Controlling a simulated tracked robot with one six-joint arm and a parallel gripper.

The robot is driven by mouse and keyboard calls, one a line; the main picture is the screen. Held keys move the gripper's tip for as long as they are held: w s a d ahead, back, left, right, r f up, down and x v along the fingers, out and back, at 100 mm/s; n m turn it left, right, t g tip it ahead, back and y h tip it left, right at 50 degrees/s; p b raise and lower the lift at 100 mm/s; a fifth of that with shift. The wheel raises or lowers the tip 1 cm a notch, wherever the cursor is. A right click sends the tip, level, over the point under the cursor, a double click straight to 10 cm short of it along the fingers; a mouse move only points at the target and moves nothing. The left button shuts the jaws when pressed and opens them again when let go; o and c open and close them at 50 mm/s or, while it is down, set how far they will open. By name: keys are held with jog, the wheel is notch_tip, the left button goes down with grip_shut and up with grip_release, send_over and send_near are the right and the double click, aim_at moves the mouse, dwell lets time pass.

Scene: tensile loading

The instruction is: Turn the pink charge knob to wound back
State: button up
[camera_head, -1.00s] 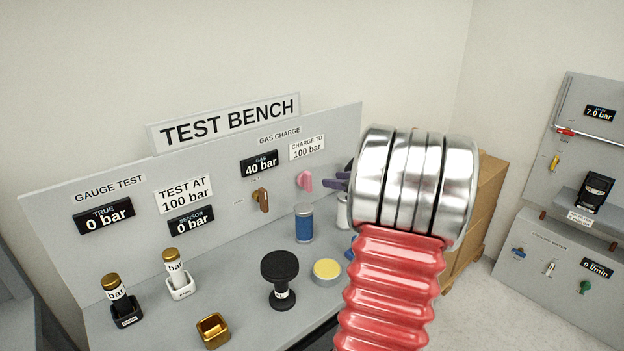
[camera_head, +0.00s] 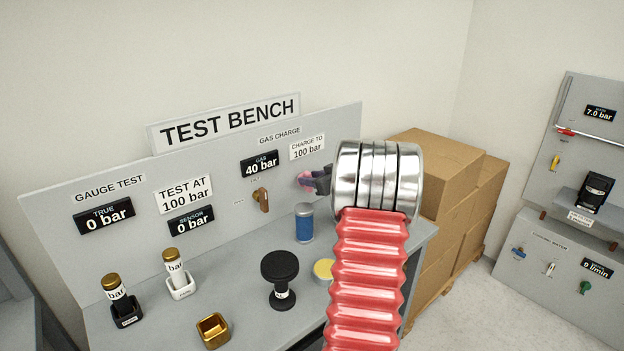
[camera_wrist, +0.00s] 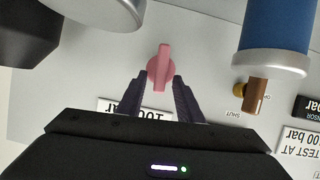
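The pink charge knob (camera_wrist: 161,68) is on the upright grey panel of the test bench, below the "CHARGE TO 100 bar" label. In the wrist view its bar runs between my fingertips. In the head view the knob (camera_head: 304,180) is partly covered by my gripper (camera_head: 316,181). My gripper (camera_wrist: 159,82) is open, with one dark finger on each side of the knob's lower part and a gap showing beside the bar. The GAS display (camera_head: 260,163) reads 40 bar.
A brown valve handle (camera_head: 262,200) is left of the knob. A blue cylinder (camera_head: 304,224), a black round knob-topped stand (camera_head: 280,275) and a yellow-topped tin (camera_head: 322,270) stand on the bench below. Cardboard boxes (camera_head: 435,160) are stacked at right.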

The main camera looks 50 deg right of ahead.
jog(key=shift+c, duration=0.4)
grip_shut()
jog(key=shift+d+m+y, duration=0.1)
jog(key=shift+m+y, duration=0.2)
jog(key=shift+s+d+f+m+t+y, duration=0.15)
jog(key=shift+d+m+t+y, duration=0.2)
jog(key=shift+m+y, duration=0.6)
jog(key=shift+d+f+m+t+y, duration=0.15)
jog(key=shift+d+m+y, duration=0.35)
jog(key=shift+m, duration=0.85)
jog(key=shift+a, duration=0.1)
